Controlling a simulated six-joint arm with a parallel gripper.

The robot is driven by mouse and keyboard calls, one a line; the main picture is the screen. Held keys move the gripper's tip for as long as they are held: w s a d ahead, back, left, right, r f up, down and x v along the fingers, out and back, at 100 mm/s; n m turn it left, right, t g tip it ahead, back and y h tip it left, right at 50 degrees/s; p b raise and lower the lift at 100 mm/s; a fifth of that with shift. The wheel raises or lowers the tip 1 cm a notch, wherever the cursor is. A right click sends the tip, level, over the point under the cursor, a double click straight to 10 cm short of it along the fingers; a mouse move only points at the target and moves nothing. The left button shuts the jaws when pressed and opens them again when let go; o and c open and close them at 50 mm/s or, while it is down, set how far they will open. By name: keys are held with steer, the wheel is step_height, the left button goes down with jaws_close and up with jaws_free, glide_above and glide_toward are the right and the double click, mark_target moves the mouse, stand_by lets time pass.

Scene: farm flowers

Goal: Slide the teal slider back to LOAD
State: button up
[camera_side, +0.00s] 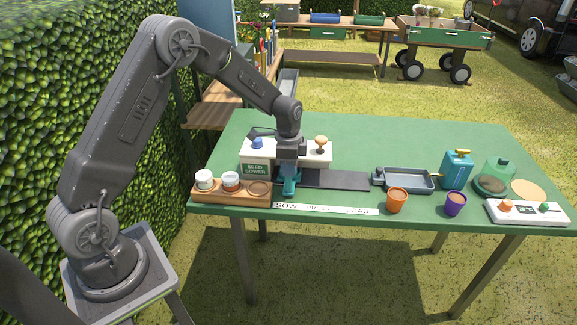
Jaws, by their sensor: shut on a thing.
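The teal slider (290,186) sits at the left part of the dark track (340,180) on the green table. It is nearest the SOW word of the label strip (325,210), which reads SOW, PRESS, LOAD from left to right. My gripper (288,172) points down onto the slider and is shut on it. The fingertips are small and partly hidden against the slider. The white seed sower (318,152) stands behind, with a blue knob (257,142) and a tan-topped knob (321,142).
The track right of the slider is clear. A wooden rack (215,197) with white pots stands close on the left. A grey-blue tray (408,181), orange pot (397,200), purple pot (455,204), teal can (456,170) and white control box (525,213) stand right.

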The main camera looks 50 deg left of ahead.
jaws_close()
steer(key=shift+w+d, duration=0.1)
steer(key=w+d, duration=1.4)
steer(key=shift+d, duration=0.15)
steer(key=shift+w+d+r, duration=0.1)
steer(key=shift+w+d, duration=0.05)
steer(key=shift+o, duration=1.4)
jaws_free()
steer(key=o, duration=0.4)
